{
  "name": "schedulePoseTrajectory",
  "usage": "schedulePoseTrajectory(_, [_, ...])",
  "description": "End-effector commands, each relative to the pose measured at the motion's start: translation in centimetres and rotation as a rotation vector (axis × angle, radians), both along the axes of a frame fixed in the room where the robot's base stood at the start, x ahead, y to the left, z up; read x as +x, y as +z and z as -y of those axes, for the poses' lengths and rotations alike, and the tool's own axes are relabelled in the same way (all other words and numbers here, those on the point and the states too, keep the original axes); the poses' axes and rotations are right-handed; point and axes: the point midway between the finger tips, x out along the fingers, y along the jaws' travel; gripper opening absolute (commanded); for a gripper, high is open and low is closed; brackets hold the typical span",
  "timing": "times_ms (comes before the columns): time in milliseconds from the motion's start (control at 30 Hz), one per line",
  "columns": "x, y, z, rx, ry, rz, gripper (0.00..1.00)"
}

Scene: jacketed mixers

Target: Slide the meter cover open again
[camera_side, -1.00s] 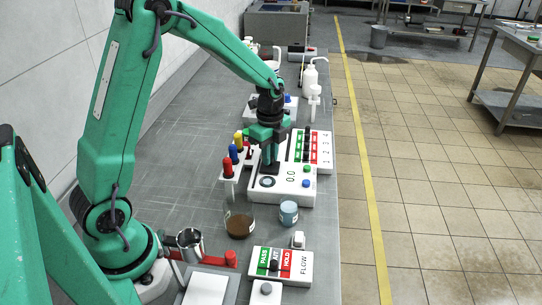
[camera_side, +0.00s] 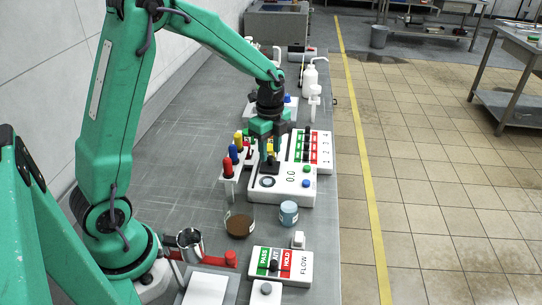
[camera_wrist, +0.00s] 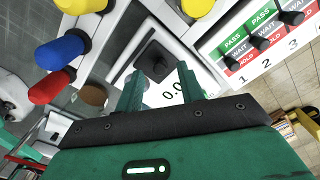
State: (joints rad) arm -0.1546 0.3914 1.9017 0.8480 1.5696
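The meter (camera_side: 283,197) is a white box on the bench with a "0.0" readout, a round dial and green and blue buttons. In the wrist view, the meter's readout (camera_wrist: 172,92) shows between my fingers. A black square piece with a raised knob, seemingly the cover's handle (camera_wrist: 156,60), lies beyond the readout; it also shows in the side view (camera_side: 269,166). My gripper (camera_wrist: 158,72) points down over the meter. Its two green fingers stand apart, with the handle in line with the gap. I cannot tell whether they touch it. In the side view, my gripper (camera_side: 268,150) is just above the handle.
Red, blue and yellow knobs (camera_side: 228,168) stand on a rack left of the meter. A PASS/WAIT/HOLD switch panel (camera_side: 320,150) is behind it. A brown beaker (camera_side: 239,224), a blue jar (camera_side: 289,213) and the FLOW panel (camera_side: 300,268) stand in front.

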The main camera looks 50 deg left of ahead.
Motion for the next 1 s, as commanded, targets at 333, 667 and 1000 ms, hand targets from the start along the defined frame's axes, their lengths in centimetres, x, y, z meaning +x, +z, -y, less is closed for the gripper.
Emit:
schedulePoseTrajectory(333, [0.1,4.5,0.0,0.001,0.0,0.004,0.38])
schedulePoseTrajectory(667, [0.0,5.9,0.0,0.0,0.0,0.001,0.38])
schedulePoseTrajectory(1000, [-0.2,6.1,0.1,0.001,0.014,0.006,0.38])
